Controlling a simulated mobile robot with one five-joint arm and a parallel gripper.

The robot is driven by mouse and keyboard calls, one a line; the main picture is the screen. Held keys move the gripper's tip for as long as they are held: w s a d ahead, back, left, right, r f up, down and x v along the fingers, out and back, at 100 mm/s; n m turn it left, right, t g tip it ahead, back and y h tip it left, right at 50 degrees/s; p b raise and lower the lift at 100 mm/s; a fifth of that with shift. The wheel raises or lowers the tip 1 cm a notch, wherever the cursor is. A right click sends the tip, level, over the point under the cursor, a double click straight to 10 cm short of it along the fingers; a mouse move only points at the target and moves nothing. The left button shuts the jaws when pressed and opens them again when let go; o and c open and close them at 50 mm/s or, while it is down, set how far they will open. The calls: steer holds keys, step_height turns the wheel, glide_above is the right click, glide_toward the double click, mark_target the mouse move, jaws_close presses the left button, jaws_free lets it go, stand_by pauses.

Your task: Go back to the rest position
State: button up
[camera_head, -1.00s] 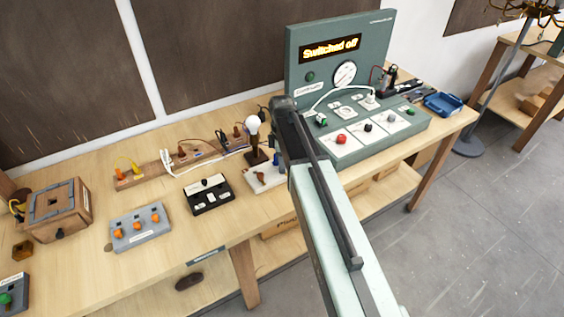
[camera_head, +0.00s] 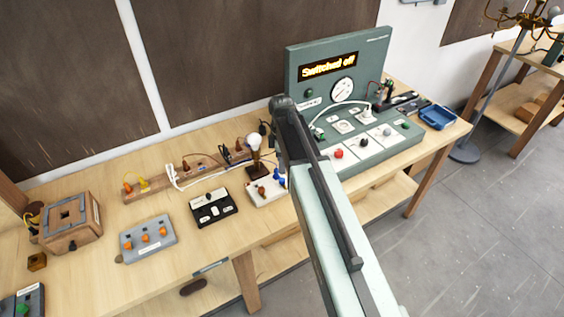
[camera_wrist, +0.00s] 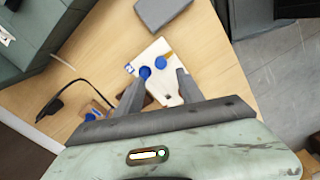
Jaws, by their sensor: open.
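My gripper (camera_wrist: 158,88) is open in the wrist view. Its two grey fingers are apart with nothing held between them. Beyond the fingertips a white block with blue knobs (camera_wrist: 158,66) lies on the wooden table; I cannot tell how far below it is. In the head view my arm reaches from the bottom right over the table edge, and its upper end hides the gripper. The white block (camera_head: 264,191) shows there just left of my arm.
A green test panel (camera_head: 375,150) reading "Switched off" stands behind and right of my arm. A bulb (camera_head: 254,142), a black switch box (camera_head: 213,208), a grey box with orange knobs (camera_head: 147,239) and a wooden box (camera_head: 72,222) stand left. Open floor (camera_head: 470,240) lies right.

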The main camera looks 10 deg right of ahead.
steer(key=shift+f, duration=0.1)
steer(key=s+f+b, duration=0.2)
steer(key=shift+f+b, duration=0.35)
steer(key=s+f+m+b, duration=0.2)
steer(key=s+m, duration=1.1)
steer(key=m, duration=0.3)
steer(key=shift+d+f+m, duration=0.15)
steer(key=shift+d+m, duration=0.05)
steer(key=shift+m, duration=0.1)
